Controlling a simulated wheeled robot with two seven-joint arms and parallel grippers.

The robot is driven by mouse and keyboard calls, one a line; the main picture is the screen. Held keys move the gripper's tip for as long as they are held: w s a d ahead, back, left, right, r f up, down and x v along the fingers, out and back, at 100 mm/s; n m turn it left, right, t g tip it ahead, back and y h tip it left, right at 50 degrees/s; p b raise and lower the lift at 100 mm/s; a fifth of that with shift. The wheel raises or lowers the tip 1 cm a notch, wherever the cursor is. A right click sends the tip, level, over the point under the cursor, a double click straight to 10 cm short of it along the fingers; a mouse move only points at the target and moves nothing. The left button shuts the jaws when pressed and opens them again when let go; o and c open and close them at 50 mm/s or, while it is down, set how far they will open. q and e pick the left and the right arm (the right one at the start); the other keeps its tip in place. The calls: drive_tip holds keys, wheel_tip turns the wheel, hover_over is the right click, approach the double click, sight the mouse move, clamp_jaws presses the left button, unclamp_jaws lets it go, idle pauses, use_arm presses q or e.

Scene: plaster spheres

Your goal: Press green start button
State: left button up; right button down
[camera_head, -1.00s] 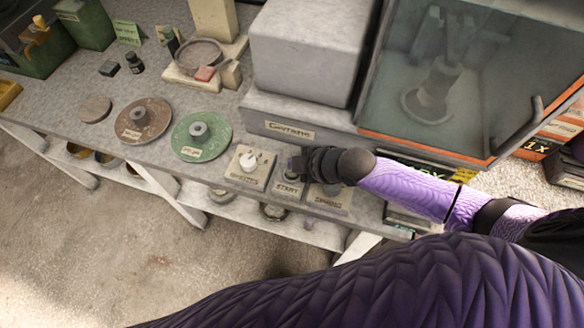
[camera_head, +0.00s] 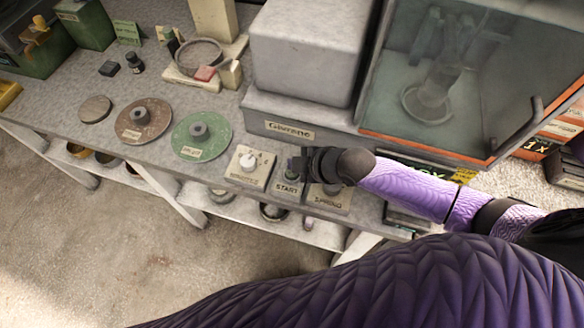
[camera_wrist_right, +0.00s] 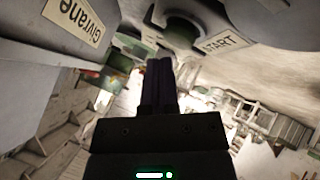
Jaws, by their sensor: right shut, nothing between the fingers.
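The green start button (camera_head: 292,175) sits on a small plate (camera_head: 286,188) labelled START at the front of the bench, partly hidden by my right gripper. My right gripper (camera_head: 297,163) is shut and empty, reaching in from the right just above and behind the button. In the right wrist view, my shut fingers (camera_wrist_right: 160,85) show beside the dark round button (camera_wrist_right: 181,30) and the START label (camera_wrist_right: 222,43). I cannot tell whether the fingers touch the button. My left gripper is not in view.
A MINUTES dial plate (camera_head: 249,166) stands left of the START plate, and a SPRING plate (camera_head: 328,198) stands right of it. Behind is a grey Givrane machine (camera_head: 305,50) with a glass-fronted chamber (camera_head: 440,70). Green (camera_head: 200,136) and brown (camera_head: 144,120) discs lie further left.

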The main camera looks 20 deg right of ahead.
drive_tip(key=shift+f+b, duration=0.3)
drive_tip(key=shift+f, duration=0.15)
idle(0.5)
